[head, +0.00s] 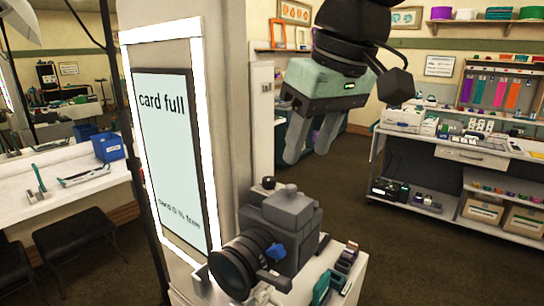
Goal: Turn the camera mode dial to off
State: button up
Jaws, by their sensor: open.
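A dark grey camera (297,222) with a large black lens (232,270) stands on a white stand in the lower middle of the head view. Small knobs (290,189) show on its top; I cannot tell which is the mode dial, nor read any setting. A small blue piece (275,250) shows beside the lens. My gripper (307,152) hangs above the camera, pointing down. Its two grey fingers are apart with nothing between them, and it appears clear of the camera.
A lit panel (178,150) reading "card full" stands on a pillar close left of the camera. Small items (335,275) lie on the stand at right. A white shelf unit (450,155) is at right, with open floor between. A mirror-side counter (75,180) is at left.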

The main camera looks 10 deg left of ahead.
send_near(270, 179)
jog(key=shift+t, duration=0.4)
jog(key=p+x, duration=0.1)
jog(key=x, duration=0.1)
jog(key=p+x, duration=0.2)
jog(key=x, duration=0.1)
jog(key=p+x, duration=0.2)
jog(key=x, duration=0.1)
jog(key=shift+s+f, duration=0.25)
jog(key=shift+f, duration=0.05)
grip_shut()
